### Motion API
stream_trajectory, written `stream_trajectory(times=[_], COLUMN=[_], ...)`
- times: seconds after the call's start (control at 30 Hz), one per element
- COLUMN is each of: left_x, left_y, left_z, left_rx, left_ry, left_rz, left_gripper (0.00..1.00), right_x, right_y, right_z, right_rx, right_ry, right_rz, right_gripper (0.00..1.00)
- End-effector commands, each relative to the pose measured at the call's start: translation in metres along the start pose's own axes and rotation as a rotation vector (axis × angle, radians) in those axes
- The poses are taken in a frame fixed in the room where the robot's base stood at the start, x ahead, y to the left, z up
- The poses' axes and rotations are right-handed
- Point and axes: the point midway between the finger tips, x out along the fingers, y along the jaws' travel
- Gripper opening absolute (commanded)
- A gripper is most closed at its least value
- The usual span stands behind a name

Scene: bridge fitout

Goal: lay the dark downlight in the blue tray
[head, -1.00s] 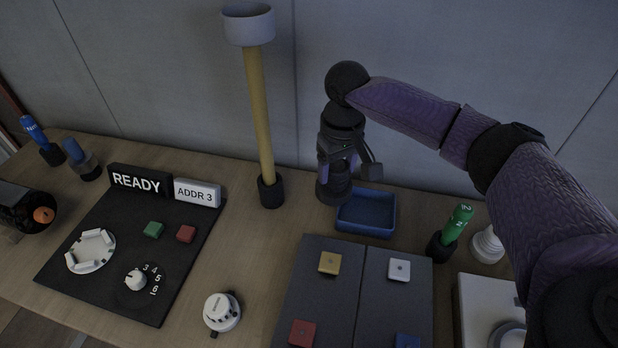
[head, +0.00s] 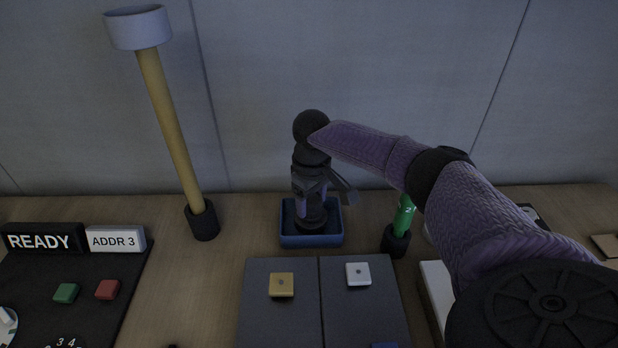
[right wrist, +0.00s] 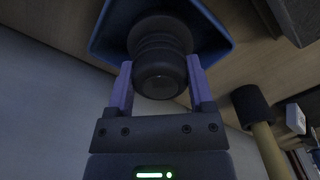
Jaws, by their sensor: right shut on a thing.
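The dark downlight (head: 309,217) is a black ribbed round body at the blue tray (head: 312,241), in the tray's area in the head view. My right gripper (head: 310,199) points down over the tray and is shut on the downlight. In the right wrist view the two purple fingers (right wrist: 160,85) stand on either side of the downlight (right wrist: 160,62), with the blue tray (right wrist: 221,33) behind it. Whether the downlight touches the tray floor cannot be told. My left gripper is not in view.
A tall yellow post with a grey cup (head: 170,120) stands left of the tray. A green bottle-like item in a black holder (head: 400,230) stands close on the right. Dark panels with coloured square blocks (head: 282,310) lie in front. Bare wood lies between the post and tray.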

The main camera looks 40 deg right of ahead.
Motion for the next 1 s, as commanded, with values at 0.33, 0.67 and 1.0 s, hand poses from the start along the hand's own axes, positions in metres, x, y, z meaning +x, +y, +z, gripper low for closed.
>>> stream_trajectory(times=[0.33,0.67,1.0], left_x=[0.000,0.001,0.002], left_y=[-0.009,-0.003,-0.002], left_z=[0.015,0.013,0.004], left_rx=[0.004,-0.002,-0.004], left_ry=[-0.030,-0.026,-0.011], left_rz=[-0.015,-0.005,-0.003], left_gripper=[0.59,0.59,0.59], right_x=[0.010,0.010,0.011], right_y=[0.000,0.000,0.000], right_z=[0.000,0.000,0.000], right_rx=[0.001,0.001,0.001], right_ry=[0.002,0.001,0.000], right_rz=[0.000,0.000,0.000], right_gripper=[0.00,1.00,1.00])
